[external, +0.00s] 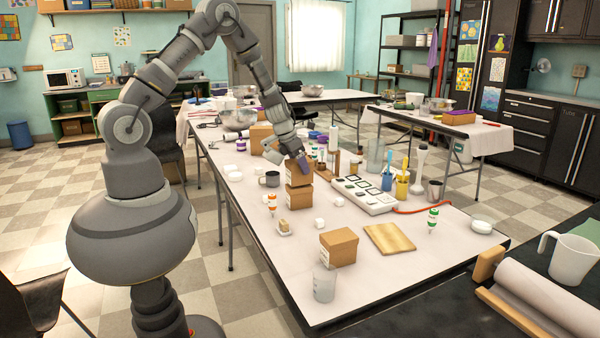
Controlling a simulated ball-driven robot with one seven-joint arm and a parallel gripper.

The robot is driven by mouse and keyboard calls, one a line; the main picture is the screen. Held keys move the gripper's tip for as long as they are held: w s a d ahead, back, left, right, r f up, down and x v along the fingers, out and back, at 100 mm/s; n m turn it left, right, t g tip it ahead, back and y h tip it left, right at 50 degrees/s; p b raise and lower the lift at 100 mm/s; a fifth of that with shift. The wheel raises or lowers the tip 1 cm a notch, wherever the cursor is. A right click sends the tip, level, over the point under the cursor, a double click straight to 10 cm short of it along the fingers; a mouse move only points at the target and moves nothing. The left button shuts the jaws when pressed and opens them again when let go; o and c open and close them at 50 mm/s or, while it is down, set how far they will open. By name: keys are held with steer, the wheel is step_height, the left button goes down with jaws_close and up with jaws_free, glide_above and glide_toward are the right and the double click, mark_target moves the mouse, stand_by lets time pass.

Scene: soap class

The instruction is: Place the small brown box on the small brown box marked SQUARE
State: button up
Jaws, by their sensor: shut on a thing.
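My gripper (301,164) points down at the top of a small brown box (298,175) and is shut on it. This box is directly above another small brown box (299,197), roughly lined up with it. The two look touching, but I cannot tell whether the upper one's weight rests on the lower. The lower box stands on the white table (265,245). Another brown box (338,247) stands near the table's front. A further brown box (261,137) is farther back, partly hidden by my arm. The word SQUARE is not readable on any box.
A grey mug (270,179) stands left of the stacked boxes. Small bottles, white cubes, a wooden board (389,239) and a clear beaker (324,284) are nearer the front.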

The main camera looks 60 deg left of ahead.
steer(key=shift+f, duration=0.65)
steer(key=o, duration=1.1)
steer(key=shift+r, duration=0.1)
